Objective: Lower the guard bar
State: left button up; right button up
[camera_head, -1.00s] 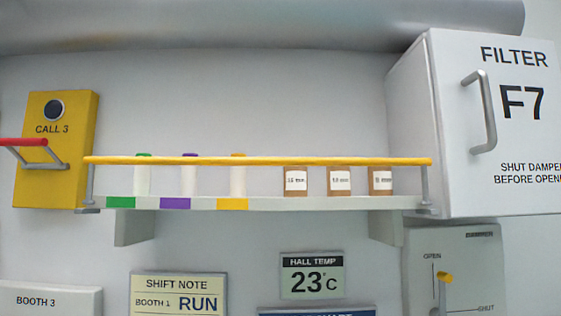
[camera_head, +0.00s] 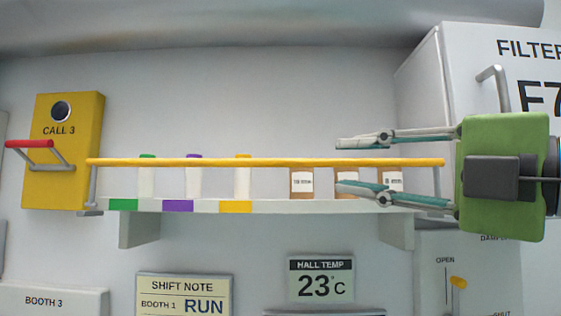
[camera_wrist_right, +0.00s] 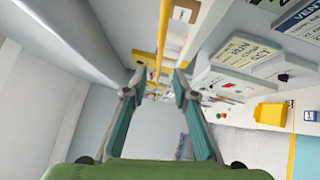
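The yellow guard bar (camera_head: 270,162) runs level across the front of the wall shelf, held up by an upright grey arm at each end. My right gripper (camera_head: 342,165) comes in from the right. It is open, with one finger above the bar and one below it in the head view. In the right wrist view the bar (camera_wrist_right: 158,60) passes between the spread fingertips (camera_wrist_right: 158,75). I cannot tell how close it is in depth. The gripper's body hides the space beyond the bar's right end. My left gripper is not in view.
The shelf (camera_head: 285,207) holds several bottles and boxes behind the bar. A yellow call box (camera_head: 85,130) with a red-ended handle is at left. The filter cabinet (camera_head: 425,100) and damper panel (camera_head: 430,270) are at right, partly behind my gripper. Signs hang below.

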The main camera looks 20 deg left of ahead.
aim_at(286, 162)
jog(key=p+x, duration=0.4)
jog(key=x, duration=0.9)
jog(key=shift+w+d, duration=0.15)
jog(key=shift+w+a, duration=0.25)
jog(key=shift+a, duration=0.15)
jog(key=shift+f, duration=0.1)
grip_shut()
